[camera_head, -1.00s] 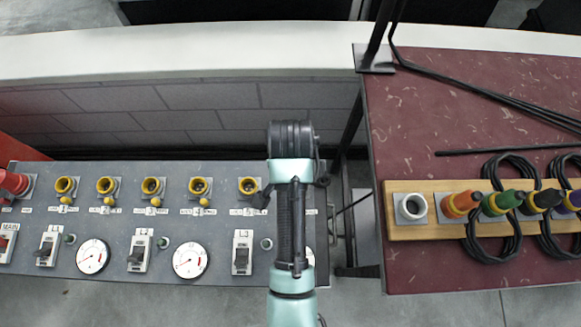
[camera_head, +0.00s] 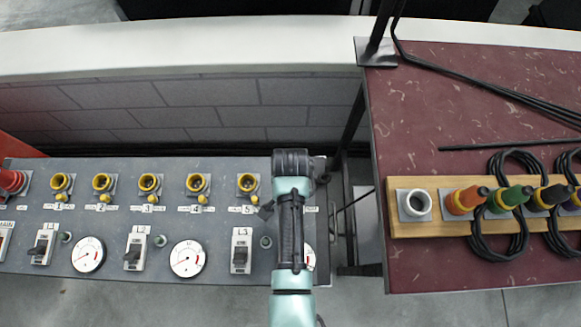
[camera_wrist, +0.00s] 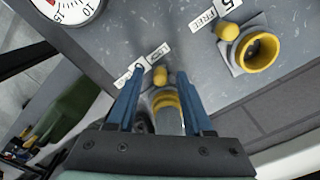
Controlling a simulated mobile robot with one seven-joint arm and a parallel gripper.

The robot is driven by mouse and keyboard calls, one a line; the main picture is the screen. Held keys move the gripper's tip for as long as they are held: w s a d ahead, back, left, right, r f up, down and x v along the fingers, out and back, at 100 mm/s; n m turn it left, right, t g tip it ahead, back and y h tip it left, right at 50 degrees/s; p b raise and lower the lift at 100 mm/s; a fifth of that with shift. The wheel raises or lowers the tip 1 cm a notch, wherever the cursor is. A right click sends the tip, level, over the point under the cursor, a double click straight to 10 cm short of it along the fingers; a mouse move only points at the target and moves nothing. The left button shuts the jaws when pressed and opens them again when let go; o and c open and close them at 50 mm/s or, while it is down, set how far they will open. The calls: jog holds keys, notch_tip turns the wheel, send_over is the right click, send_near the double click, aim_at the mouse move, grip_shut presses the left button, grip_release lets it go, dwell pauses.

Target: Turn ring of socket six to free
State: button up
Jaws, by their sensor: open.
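Socket six (camera_wrist: 165,99), with a yellow ring, lies between the two blue fingers of my gripper (camera_wrist: 161,75) in the wrist view. The fingers are apart, one on each side of the ring; whether they touch it I cannot tell. A yellow knob (camera_wrist: 160,75) shows on the label side of the ring. Its small white label plates (camera_wrist: 143,66) are near the left fingertip, partly covered. The lower part of the socket is hidden by the gripper body. In the head view my arm covers socket six, and my fingertips are out of sight.
Socket five (camera_wrist: 257,51) stands close by on the grey panel (camera_head: 120,225), its label reading FREE. More yellow-ringed sockets (camera_head: 149,183), switches (camera_head: 241,250) and dials (camera_head: 187,258) line the panel. A maroon table (camera_head: 450,110) on the right holds a wooden board (camera_head: 403,229) with coloured plugs.

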grip_shut()
jog(key=shift+d+n+p, duration=0.1)
jog(key=shift+n+p, duration=0.2)
jog(key=shift+s+d+r+n+p, duration=0.15)
jog(key=shift+d+n+p, duration=0.1)
jog(key=shift+n+p, duration=0.25)
jog(key=shift+d+n+p, duration=0.55)
jog(key=shift+n+p, duration=0.2)
jog(key=shift+n, duration=0.45)
jog(key=d+n+p, duration=0.1)
jog(key=n, duration=0.2)
jog(key=shift+d, duration=0.2)
jog(key=shift+w+d+n+p, duration=0.1)
jog(key=shift+d+n+p, duration=0.2)
jog(key=shift+n, duration=0.45)
jog(key=shift+w+d+n+p, duration=0.15)
jog(key=shift+d+n, duration=0.15)
jog(key=shift+n, duration=0.45)
